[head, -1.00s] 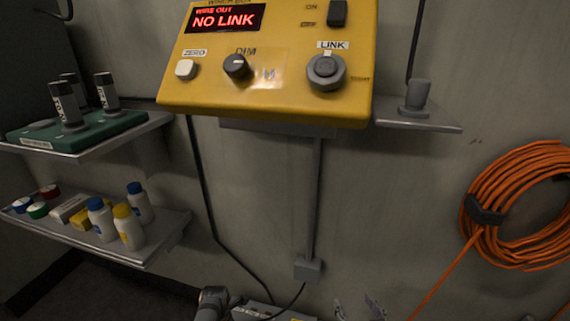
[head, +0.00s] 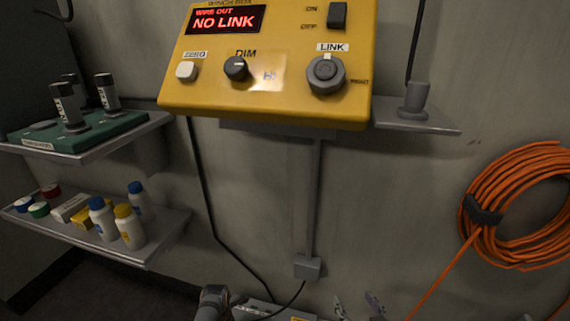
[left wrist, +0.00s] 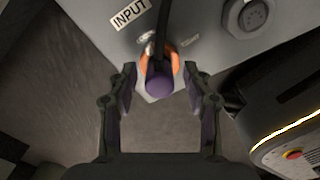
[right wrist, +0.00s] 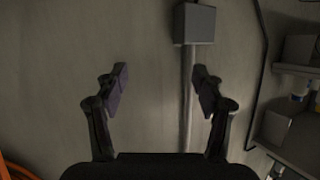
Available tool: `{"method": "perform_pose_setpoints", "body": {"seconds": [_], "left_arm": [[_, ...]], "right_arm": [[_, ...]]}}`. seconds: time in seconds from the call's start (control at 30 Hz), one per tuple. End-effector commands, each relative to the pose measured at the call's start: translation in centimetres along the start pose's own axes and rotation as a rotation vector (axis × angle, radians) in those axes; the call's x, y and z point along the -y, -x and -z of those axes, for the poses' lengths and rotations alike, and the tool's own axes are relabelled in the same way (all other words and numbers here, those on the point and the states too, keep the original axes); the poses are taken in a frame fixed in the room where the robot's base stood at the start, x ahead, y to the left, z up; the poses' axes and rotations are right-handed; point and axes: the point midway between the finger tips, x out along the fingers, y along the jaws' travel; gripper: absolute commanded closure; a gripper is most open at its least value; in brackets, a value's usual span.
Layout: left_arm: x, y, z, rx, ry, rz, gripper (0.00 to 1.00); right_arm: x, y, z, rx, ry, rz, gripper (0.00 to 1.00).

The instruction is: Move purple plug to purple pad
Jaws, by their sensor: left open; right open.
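The purple plug (left wrist: 159,89) shows in the left wrist view with its rounded purple end toward the camera. A dark cable and an orange ring (left wrist: 146,64) show around it, against a grey box (left wrist: 90,22) labelled INPUT. My left gripper (left wrist: 159,78) is open, its fingers on either side of the plug with visible gaps. My right gripper (right wrist: 160,75) is open and empty before the bare wall. Its fingertips (head: 358,304) also show at the bottom of the head view. I cannot make out a purple pad in any view.
A yellow winch panel (head: 280,100) reading NO LINK hangs above. Shelves at left hold a green rack (head: 85,134) and bottles (head: 129,226). An orange cable coil (head: 520,150) hangs at right. A grey box top (head: 258,309) shows below.

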Motion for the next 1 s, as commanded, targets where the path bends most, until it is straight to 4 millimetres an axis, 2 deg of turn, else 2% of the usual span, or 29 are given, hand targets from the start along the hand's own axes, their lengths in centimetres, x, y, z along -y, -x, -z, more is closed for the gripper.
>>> {"method": "perform_pose_setpoints", "body": {"seconds": [0.07, 0.4, 0.67, 1.0], "left_arm": [[0.0, 0.0, 0.0, 0.0, 0.0, 0.0, 0.53], [0.0, 0.0, 0.0, 0.001, 0.0, -0.001, 0.99], [0.0, 0.0, 0.0, 0.001, 0.0, -0.001, 1.0], [0.0, 0.0, 0.0, 0.001, 0.0, -0.001, 1.0]], "right_arm": [[0.0, 0.0, 0.0, 0.0, 0.0, 0.0, 0.31], [0.0, 0.0, 0.0, 0.0, 0.0, 0.0, 0.31], [0.0, 0.0, 0.0, 0.001, 0.0, 0.0, 0.31], [0.0, 0.1, -1.3, 0.043, -0.004, 0.002, 0.31]]}}
